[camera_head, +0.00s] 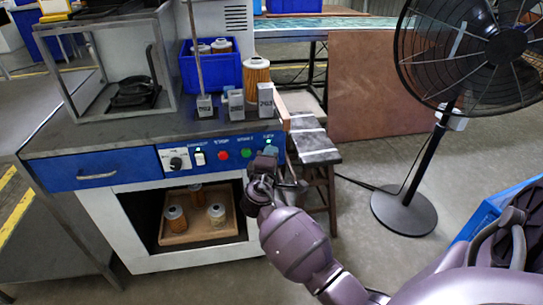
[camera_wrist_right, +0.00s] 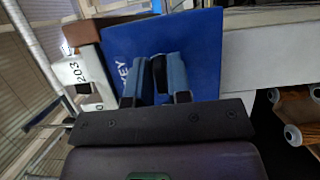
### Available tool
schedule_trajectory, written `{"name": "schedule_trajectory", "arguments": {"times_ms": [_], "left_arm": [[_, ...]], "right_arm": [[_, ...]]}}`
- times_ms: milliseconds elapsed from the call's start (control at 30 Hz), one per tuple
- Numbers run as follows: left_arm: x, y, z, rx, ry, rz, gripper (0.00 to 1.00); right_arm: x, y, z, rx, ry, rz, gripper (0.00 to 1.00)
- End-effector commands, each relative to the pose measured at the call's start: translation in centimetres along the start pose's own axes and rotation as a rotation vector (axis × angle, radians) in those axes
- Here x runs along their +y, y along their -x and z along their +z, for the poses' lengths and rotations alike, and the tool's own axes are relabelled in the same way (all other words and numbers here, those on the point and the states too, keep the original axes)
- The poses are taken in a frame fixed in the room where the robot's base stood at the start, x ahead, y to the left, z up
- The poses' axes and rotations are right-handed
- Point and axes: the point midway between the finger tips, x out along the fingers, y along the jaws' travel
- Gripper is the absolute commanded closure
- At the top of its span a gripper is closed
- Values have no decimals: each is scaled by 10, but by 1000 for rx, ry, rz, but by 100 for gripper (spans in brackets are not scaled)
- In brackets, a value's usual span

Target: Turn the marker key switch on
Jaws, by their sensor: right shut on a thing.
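The blue control panel (camera_head: 210,164) is on the front of the workbench. My right gripper (camera_head: 268,153) is at the panel's right end, at the key switch. In the right wrist view, its two fingers (camera_wrist_right: 160,78) are against the blue panel (camera_wrist_right: 205,50), beside the word KEY. The gripper is shut on the marker key. The fingers hide most of the key and switch, so I cannot tell which way the key is turned. My left gripper is not in view.
Left of the key are a green button (camera_head: 246,152), a red button (camera_head: 222,155), a white switch (camera_head: 199,157) and a black knob (camera_head: 176,162). Labelled blocks (camera_head: 265,100) stand on the bench above. A stool (camera_head: 316,150) and a fan (camera_head: 404,205) stand to the right.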

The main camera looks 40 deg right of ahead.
Motion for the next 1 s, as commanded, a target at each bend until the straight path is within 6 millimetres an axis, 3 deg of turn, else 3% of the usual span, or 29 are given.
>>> {"name": "schedule_trajectory", "arguments": {"times_ms": [467, 500, 600, 1000], "left_arm": [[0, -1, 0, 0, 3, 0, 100], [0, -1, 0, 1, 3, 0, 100], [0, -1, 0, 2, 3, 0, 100], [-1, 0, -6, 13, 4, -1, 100]], "right_arm": [[-1, 0, 0, 0, -12, -6, 100], [-1, 0, 0, 0, -11, -6, 77], [-1, 0, 0, 0, -11, -6, 65], [0, 9, 0, 1, -12, -6, 65]]}}
